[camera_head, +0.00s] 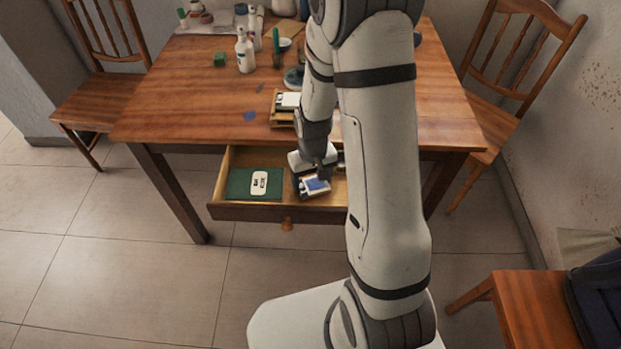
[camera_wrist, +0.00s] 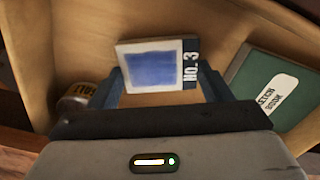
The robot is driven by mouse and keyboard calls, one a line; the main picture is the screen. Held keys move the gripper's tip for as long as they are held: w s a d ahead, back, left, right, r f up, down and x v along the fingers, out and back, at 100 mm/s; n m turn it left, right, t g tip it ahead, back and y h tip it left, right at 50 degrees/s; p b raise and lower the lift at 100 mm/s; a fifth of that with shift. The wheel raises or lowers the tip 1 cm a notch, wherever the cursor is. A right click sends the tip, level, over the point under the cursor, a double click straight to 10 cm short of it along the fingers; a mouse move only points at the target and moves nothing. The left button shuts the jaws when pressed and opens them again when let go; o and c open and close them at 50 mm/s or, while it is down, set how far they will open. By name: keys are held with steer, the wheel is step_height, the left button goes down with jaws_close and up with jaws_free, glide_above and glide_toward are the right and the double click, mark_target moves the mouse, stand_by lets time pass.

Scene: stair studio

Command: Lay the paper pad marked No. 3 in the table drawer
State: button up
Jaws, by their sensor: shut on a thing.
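The paper pad marked No. 3 (camera_wrist: 152,66) is a small white block with a blue square and a dark strip reading "NO. 3". It also shows in the head view (camera_head: 316,186), inside the open table drawer (camera_head: 262,212). My gripper (camera_wrist: 155,90) is shut on the pad, with one finger at each side. In the head view my gripper (camera_head: 312,172) reaches down into the drawer. The pad is over the drawer's wooden floor; I cannot tell whether it touches it. Part of the drawer's right side is hidden behind my arm.
A green sketch book (camera_head: 247,184) lies in the drawer's left part. A small can or roll (camera_wrist: 76,98) lies in the drawer on the pad's other side. Chairs stand at both sides.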

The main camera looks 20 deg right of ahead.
mark_target(312, 183)
steer(key=o, duration=1)
steer(key=shift+f, duration=0.1)
step_height(312, 183, up, 12)
steer(key=p, duration=0.2)
steer(key=s+r, duration=0.4)
steer(key=s+r+t, duration=0.1)
steer(key=s+r, duration=0.3)
steer(key=s, duration=0.1)
steer(key=s+r+t, duration=0.1)
steer(key=s+r, duration=0.4)
steer(key=shift+s+a+m, duration=0.2)
steer(key=shift+m, duration=0.2)
